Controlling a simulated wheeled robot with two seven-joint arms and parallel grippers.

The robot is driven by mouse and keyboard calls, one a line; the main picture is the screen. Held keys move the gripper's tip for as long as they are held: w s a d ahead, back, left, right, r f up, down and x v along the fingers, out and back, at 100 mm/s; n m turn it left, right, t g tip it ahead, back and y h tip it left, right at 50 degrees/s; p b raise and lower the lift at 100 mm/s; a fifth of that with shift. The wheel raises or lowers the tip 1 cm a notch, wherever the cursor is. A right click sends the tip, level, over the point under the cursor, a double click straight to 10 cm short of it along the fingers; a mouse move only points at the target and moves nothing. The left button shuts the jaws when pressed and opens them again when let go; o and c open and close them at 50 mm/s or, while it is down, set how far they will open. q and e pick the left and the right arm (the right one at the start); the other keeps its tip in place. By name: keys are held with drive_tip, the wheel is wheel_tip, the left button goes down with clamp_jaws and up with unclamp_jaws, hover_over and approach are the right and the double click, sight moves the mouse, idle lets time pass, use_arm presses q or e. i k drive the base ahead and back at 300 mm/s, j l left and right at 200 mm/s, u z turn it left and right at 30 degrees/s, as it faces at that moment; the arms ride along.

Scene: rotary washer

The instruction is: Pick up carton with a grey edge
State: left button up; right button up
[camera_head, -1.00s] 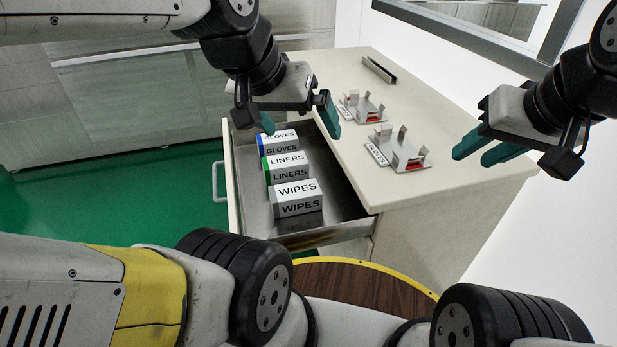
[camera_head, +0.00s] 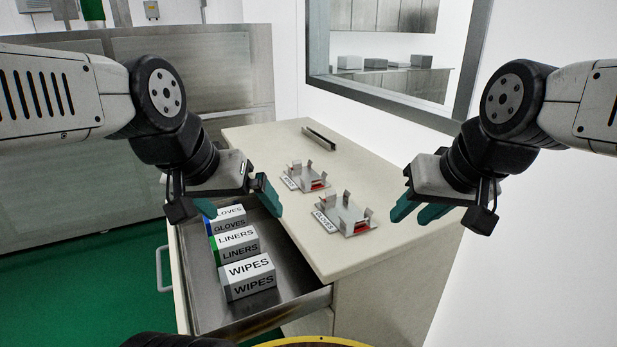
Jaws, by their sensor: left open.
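Three white cartons stand in a row in the open metal drawer. The nearest is the WIPES carton (camera_head: 249,277), whose left edge looks grey. Behind it is the LINERS carton (camera_head: 238,246) with a green edge. Farthest back is the GLOVES carton (camera_head: 229,225) with a blue edge, its top partly hidden by my gripper. My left gripper (camera_head: 238,205) is open and empty, above the far end of the drawer near the GLOVES carton. My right gripper (camera_head: 408,217) is empty, with its fingers apart, to the right of the cabinet top's fixtures.
The drawer (camera_head: 203,300) is pulled out from a cabinet with a pale top (camera_head: 270,145). On the top are two metal fixtures labelled WIPES (camera_head: 305,178) and GLOVES (camera_head: 345,215), and a metal channel (camera_head: 320,137). A framed window (camera_head: 395,60) is behind.

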sight(242, 279)
drive_tip(key=k+j+u, duration=0.1)
drive_tip(key=j+u, duration=0.15)
drive_tip(key=u, duration=0.2)
drive_tip(key=j+u, duration=0.25)
drive_tip(key=u, duration=0.25)
